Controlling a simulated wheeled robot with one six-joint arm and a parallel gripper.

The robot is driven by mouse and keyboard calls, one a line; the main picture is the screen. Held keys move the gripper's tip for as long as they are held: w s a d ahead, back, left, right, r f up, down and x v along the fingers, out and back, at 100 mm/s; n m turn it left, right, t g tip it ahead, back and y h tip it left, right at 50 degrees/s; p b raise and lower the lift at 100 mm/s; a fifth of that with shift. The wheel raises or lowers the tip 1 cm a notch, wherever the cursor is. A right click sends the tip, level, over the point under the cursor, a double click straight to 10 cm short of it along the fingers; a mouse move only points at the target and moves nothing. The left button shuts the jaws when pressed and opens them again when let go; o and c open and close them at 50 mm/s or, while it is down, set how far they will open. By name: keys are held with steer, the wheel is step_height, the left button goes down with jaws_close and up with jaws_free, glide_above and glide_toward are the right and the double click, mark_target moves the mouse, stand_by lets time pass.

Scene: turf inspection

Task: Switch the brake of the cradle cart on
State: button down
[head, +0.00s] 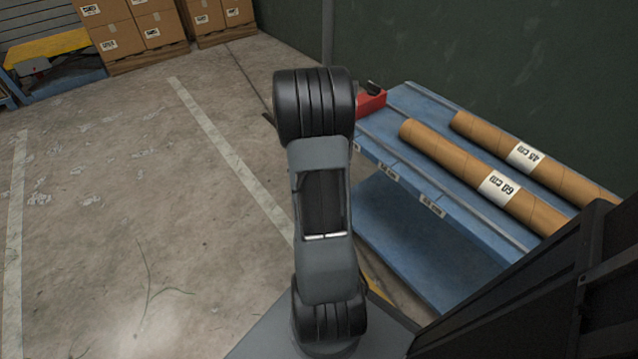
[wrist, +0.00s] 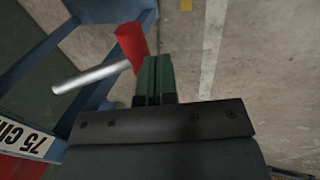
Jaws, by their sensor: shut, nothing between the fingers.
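The cradle cart (head: 408,187) is a blue frame at the right of the head view. In the wrist view its blue frame (wrist: 98,90) is at the left. A lever with a bare metal rod (wrist: 88,77) and a red grip (wrist: 131,42) stands out there, probably the brake lever. My gripper (wrist: 153,62) has green fingers, shut and empty. Its tips are right beside the lower end of the red grip; I cannot tell whether they touch. My arm hides the gripper in the head view. A red part (head: 370,103) with a black piece shows at the cart's far end.
Cardboard tubes marked 60 cm (head: 470,170) and 45 cm (head: 570,182) lie on the cart. A 75 cm label (wrist: 30,140) shows in the wrist view. Stacked boxes (head: 125,35) stand far left. A green wall (head: 480,50) is behind the cart.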

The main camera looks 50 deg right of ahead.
steer(key=shift+d+f+b, duration=0.2)
steer(key=shift+f+b, duration=0.2)
steer(key=shift+f, duration=0.3)
steer(key=w+a+r+p, duration=0.2)
steer(key=a+r, duration=0.5)
steer(key=a, duration=0.4)
steer(key=shift+w+a+p, duration=0.25)
steer(key=shift+a+p, duration=0.1)
steer(key=shift+p, duration=0.4)
steer(key=shift+r, duration=0.1)
steer(key=s+a+r+n+t+y+p, duration=0.1)
steer(key=a+r+p, duration=0.5)
steer(key=r, duration=0.9)
steer(key=s+a+r+n+t+y+p, duration=0.1)
steer(key=s+a+r+t+p, duration=0.1)
steer(key=a+r+p, duration=0.5)
steer(key=s+a+r+t+y+p, duration=0.1)
steer(key=a+r+p, duration=0.5)
steer(key=r+p, duration=1)
step_height(320, 180, up, 7)
steer(key=shift+s+a+n+y, duration=0.15)
steer(key=shift+a+n+y, duration=0.2)
steer(key=shift+n+y, duration=0.05)
